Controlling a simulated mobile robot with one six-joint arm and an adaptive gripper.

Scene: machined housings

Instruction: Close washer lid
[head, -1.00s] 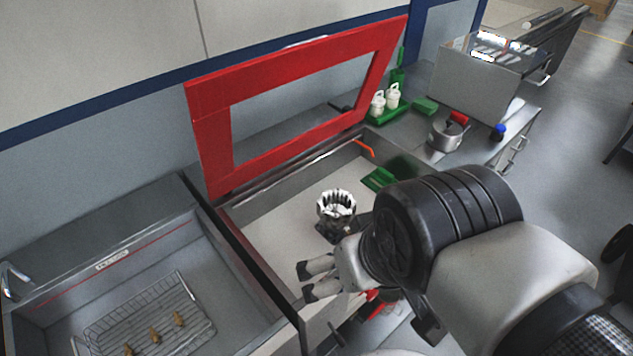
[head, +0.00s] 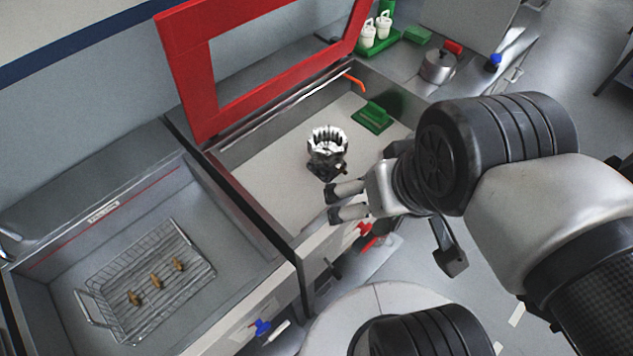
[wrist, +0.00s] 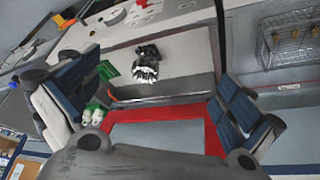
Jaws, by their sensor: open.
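The washer lid is a red frame with an open window (head: 205,95), raised upright at the back of the washer in the head view; it also shows low in the wrist view (wrist: 213,136). The washer basin (head: 262,180) below it is open, with a pale floor. A toothed metal housing (head: 327,148) stands inside the basin; it also shows in the wrist view (wrist: 146,66). My gripper (head: 332,203) is open and empty over the basin's front edge, in front of the housing and apart from the lid.
A sink at left holds a wire basket (head: 150,280) with several small brass parts. A green block (head: 372,117) lies in the basin. A green tray (head: 374,45) with white bottles, a metal pot (head: 438,67) and a blue-capped item (head: 493,62) stand on the right counter.

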